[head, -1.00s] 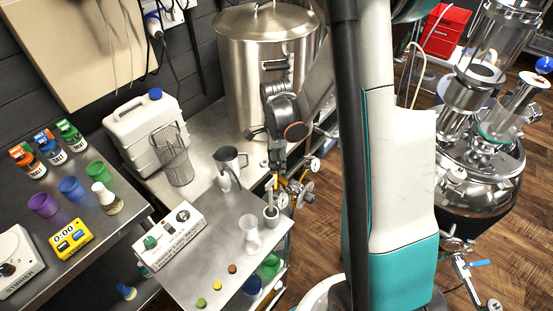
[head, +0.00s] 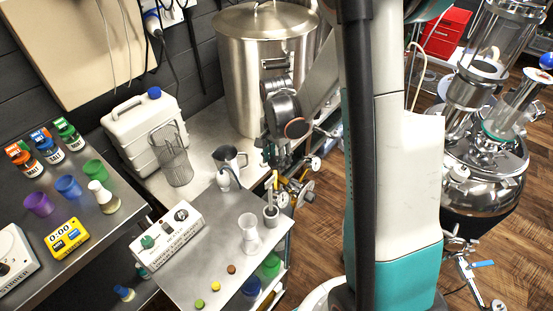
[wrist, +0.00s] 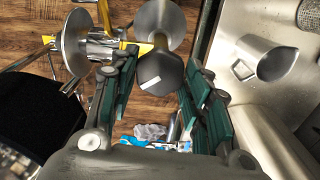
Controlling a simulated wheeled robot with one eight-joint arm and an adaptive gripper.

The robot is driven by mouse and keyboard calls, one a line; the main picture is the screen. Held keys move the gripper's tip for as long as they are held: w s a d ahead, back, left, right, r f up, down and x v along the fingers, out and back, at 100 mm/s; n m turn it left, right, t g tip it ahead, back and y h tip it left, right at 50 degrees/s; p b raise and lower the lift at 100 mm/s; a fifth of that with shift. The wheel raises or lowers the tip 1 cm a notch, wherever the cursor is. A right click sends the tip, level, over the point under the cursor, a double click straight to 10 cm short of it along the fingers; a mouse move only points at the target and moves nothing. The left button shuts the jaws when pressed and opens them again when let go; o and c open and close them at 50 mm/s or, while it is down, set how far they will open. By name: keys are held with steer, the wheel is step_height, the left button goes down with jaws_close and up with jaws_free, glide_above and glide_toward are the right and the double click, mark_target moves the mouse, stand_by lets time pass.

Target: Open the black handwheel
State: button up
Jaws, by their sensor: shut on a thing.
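The black handwheel (wrist: 160,78) shows in the wrist view as a dark, faceted knob with a small white mark. It sits between the two teal-padded fingers of my gripper (wrist: 156,72), which are shut on it. In the head view my gripper (head: 284,160) is at the valve fittings beside the table's right edge, below the front of the steel kettle (head: 262,75). The handwheel cannot be made out there, hidden by my gripper and wrist.
Metal discs and yellow-handled fittings (wrist: 100,47) lie close to the left of my fingers. A steel jug (wrist: 266,60) stands on the table to the right; it also shows in the head view (head: 230,160). A mortar with a pestle (head: 271,213) stands near the table edge.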

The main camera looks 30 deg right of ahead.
steer(key=n+b, duration=0.1)
steer(key=n, duration=1.2)
steer(key=shift+n+b, duration=0.3)
steer(key=shift+n, duration=0.1)
steer(key=n, duration=1)
steer(key=shift+b, duration=0.3)
steer(key=shift+n, duration=0.3)
steer(key=o, duration=1.1)
steer(key=shift+c, duration=0.2)
